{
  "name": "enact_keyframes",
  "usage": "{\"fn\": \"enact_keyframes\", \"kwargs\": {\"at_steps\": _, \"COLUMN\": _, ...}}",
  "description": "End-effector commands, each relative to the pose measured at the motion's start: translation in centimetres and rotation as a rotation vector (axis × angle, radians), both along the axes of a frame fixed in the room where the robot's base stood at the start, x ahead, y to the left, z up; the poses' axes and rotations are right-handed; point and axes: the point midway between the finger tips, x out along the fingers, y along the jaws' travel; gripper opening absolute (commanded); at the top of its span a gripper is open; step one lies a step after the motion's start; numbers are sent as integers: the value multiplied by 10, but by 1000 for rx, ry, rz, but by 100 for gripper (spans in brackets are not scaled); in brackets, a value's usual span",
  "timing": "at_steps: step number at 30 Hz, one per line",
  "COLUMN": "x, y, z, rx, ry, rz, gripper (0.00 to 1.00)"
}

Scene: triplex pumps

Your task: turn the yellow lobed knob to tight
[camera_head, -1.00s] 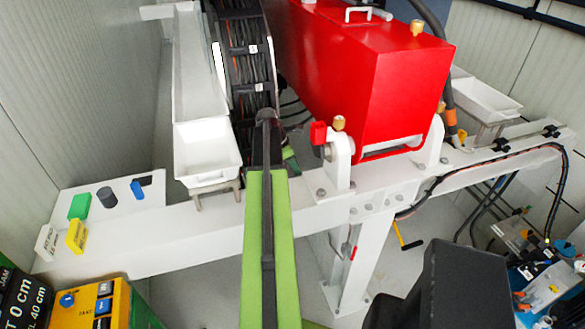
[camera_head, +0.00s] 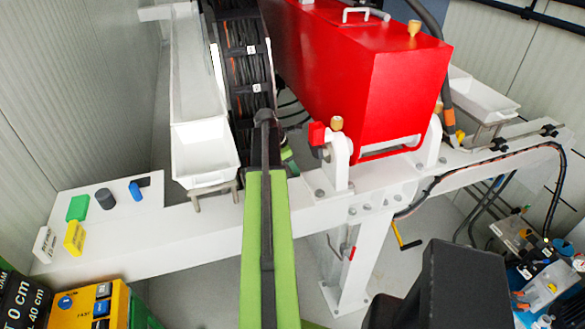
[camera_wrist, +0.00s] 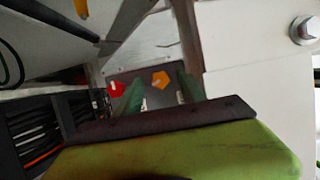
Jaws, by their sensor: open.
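In the wrist view a small orange-yellow lobed knob (camera_wrist: 160,79) sits on a dark grey panel (camera_wrist: 146,74). It shows between the two green fingers of my gripper (camera_wrist: 157,93), beyond them. The fingers are apart, with nothing seen held between them. Whether they touch the knob cannot be told. A red lobed knob (camera_wrist: 117,88) with a pale mark is left of the yellow one, close to the left finger. In the head view my gripper (camera_head: 288,157) is mostly hidden behind my green arm, and the panel with the knobs is not clearly seen.
A red tank (camera_head: 405,90) on white brackets stands right of my arm. A black cable reel (camera_head: 246,60) and a white trough (camera_head: 205,150) stand to its left. A white beam (camera_head: 180,235) crosses below. The wrist view shows a large bolt (camera_wrist: 304,30) at right.

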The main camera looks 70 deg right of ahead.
Motion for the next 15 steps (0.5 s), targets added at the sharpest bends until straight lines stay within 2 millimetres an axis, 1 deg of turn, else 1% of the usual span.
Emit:
{"fn": "enact_keyframes", "kwargs": {"at_steps": 5, "x": 2, "y": 2, "z": 7, "rx": 1, "ry": -1, "rz": 1, "gripper": 47}}
{"fn": "enact_keyframes", "kwargs": {"at_steps": 8, "x": 5, "y": 4, "z": 20, "rx": 1, "ry": -1, "rz": 1, "gripper": 47}}
{"fn": "enact_keyframes", "kwargs": {"at_steps": 11, "x": 10, "y": 9, "z": 38, "rx": 1, "ry": -1, "rz": 1, "gripper": 47}}
{"fn": "enact_keyframes", "kwargs": {"at_steps": 15, "x": 19, "y": 16, "z": 69, "rx": 1, "ry": 0, "rz": 2, "gripper": 47}}
